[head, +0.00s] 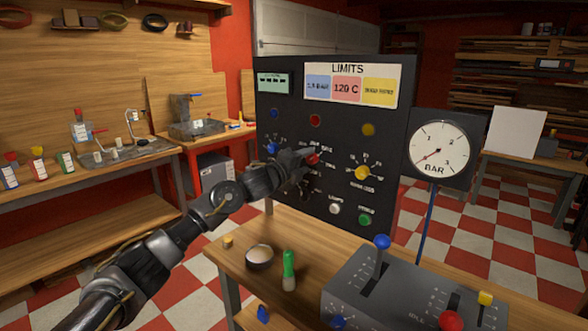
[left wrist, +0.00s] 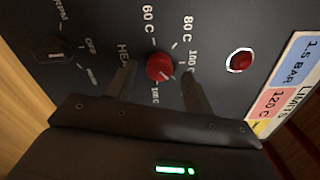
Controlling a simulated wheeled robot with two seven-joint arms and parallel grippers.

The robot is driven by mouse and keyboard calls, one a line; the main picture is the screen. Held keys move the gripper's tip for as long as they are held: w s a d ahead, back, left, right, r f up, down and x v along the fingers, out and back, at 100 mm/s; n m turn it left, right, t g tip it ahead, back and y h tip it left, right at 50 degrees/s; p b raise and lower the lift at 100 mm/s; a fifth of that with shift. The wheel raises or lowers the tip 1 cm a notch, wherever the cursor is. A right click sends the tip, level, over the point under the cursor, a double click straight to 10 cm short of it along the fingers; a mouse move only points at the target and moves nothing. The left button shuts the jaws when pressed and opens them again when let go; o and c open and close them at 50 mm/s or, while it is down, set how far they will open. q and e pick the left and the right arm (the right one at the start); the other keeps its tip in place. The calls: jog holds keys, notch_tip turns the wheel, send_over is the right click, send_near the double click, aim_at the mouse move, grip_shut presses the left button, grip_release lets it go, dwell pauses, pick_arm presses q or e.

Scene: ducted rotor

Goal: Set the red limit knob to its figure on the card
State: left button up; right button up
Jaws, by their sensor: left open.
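The red limit knob (left wrist: 160,67) is on the dark panel, with 60 C, 80 C, 100 C and a partly hidden higher mark around it. Its pointer is too small to read surely. It also shows in the head view (head: 313,159), partly behind my left gripper (head: 304,157). In the left wrist view my left gripper (left wrist: 158,88) is open, one finger on each side of the knob; I cannot tell whether they touch it. The LIMITS card (head: 347,70) at the panel's top reads 120 C on its red field (head: 347,89). My right gripper is not in view.
A blue knob (head: 272,148) and a yellow knob (head: 362,173) flank the red one. A red lamp (head: 315,120) is above it. A BAR gauge (head: 438,150) stands right of the panel. A lever console (head: 400,290), green-capped bottle (head: 289,270) and round dish (head: 259,257) are on the bench.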

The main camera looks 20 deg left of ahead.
pick_arm(q)
jog(key=b+v, duration=0.1)
jog(key=v, duration=0.8)
jog(key=shift+s, duration=0.4)
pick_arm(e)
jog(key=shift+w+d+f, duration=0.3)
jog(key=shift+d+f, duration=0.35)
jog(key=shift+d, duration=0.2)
pick_arm(q)
jog(key=shift+a, duration=0.1)
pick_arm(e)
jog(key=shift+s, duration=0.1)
